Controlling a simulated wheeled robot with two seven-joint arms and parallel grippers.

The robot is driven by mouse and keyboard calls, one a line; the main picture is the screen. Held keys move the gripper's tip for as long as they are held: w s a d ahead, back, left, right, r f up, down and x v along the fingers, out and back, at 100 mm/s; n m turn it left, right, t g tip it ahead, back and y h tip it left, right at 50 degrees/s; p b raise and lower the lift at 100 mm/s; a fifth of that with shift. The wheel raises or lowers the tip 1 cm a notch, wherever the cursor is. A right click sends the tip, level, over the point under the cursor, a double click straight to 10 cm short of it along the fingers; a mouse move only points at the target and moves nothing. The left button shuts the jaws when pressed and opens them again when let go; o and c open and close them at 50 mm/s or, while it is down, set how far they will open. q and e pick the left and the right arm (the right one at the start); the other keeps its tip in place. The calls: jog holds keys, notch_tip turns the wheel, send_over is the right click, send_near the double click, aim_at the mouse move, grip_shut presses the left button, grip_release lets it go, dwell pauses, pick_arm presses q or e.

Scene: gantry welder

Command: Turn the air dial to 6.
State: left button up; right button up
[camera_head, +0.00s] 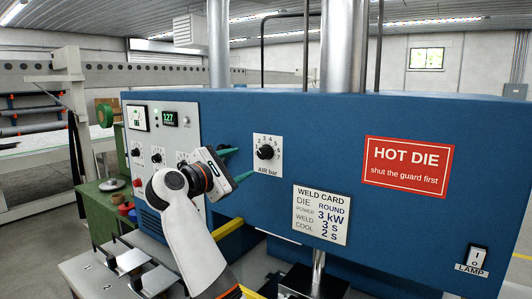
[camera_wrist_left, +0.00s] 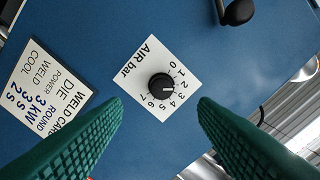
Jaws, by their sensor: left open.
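The air dial (camera_head: 265,152) is a round black knob on a white plate marked "AIR bar", on the front of the blue machine. It also shows in the left wrist view (camera_wrist_left: 161,86), with numbers 0 to 7 around it. Its small white mark seems to point between 2 and 3. My left gripper (camera_head: 236,164) is open, its green fingers just left of the plate in the head view. In the left wrist view the fingers (camera_wrist_left: 160,103) stand either side of the plate, with the knob between and beyond their tips. The knob is not gripped. My right gripper is not in view.
A weld card (camera_head: 320,214) is below right of the dial, and a red "HOT DIE" sign (camera_head: 420,167) further right. A lamp switch (camera_head: 477,258) sits at lower right. A grey control panel (camera_head: 163,150) with small knobs is left, partly behind my arm.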

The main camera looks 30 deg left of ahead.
aim_at(262, 154)
pick_arm(q)
jog(key=w+p, duration=0.1)
jog(key=w, duration=0.1)
jog(key=w+p, duration=0.1)
jog(key=w, duration=0.1)
jog(key=w+d+p, duration=0.1)
jog(key=w, duration=0.2)
jog(key=shift+w+d+r, duration=0.1)
jog(key=shift+r, duration=0.2)
jog(key=shift+w+f+p, duration=0.1)
jog(key=shift+w+p, duration=0.4)
jog(key=shift+w, duration=0.55)
jog(key=shift+c, duration=0.7)
jog(key=shift+d+f, duration=0.1)
jog(key=c, duration=0.8)
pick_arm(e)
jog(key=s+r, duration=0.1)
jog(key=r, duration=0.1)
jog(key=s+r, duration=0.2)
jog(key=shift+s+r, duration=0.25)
